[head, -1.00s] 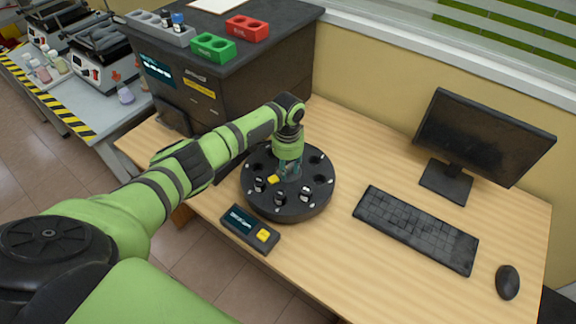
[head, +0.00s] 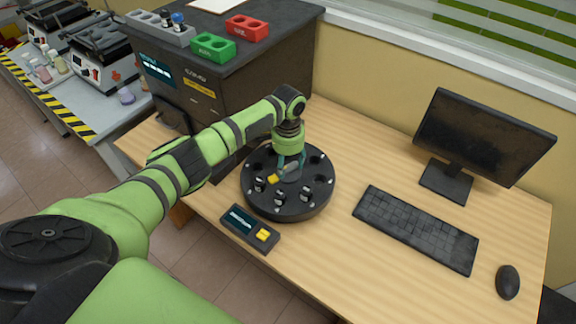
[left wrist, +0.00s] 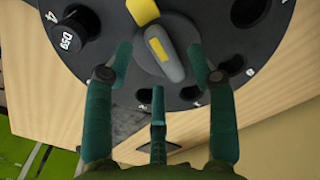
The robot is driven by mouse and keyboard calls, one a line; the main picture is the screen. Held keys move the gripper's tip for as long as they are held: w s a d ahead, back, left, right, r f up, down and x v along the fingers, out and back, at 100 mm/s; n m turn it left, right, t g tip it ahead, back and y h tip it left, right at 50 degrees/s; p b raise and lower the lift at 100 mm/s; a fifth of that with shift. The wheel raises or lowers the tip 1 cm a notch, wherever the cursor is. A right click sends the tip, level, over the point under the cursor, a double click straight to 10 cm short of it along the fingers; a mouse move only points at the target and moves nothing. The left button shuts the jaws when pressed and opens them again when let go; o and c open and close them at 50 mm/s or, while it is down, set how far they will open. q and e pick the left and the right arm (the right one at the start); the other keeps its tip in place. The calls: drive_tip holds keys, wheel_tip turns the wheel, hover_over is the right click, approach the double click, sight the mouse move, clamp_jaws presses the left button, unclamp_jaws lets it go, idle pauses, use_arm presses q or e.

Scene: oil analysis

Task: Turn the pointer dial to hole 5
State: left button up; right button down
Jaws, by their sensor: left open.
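The round black dial (head: 262,207) sits on the wooden desk, with numbered holes around its rim. Several dark vials stand in holes on its near side. A grey pointer knob (head: 291,173) with a yellow tip (head: 273,179) is at its centre; the tip points left and slightly toward me. My left gripper (head: 289,164) comes down over the knob and is open. In the left wrist view its teal fingertips (left wrist: 160,62) stand on either side of the grey knob (left wrist: 165,50), with gaps showing. A vial (left wrist: 70,34) sits beside number 4. Number 5 is not readable.
A small control box (head: 250,228) with a screen and yellow button lies in front of the dial. A keyboard (head: 415,228), monitor (head: 480,135) and mouse (head: 507,282) are to the right. A dark cabinet (head: 235,95) stands behind.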

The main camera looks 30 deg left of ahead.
sight(288, 168)
use_arm(q)
wheel_tip(288, 168, up, 10)
idle(0.3)
idle(0.4)
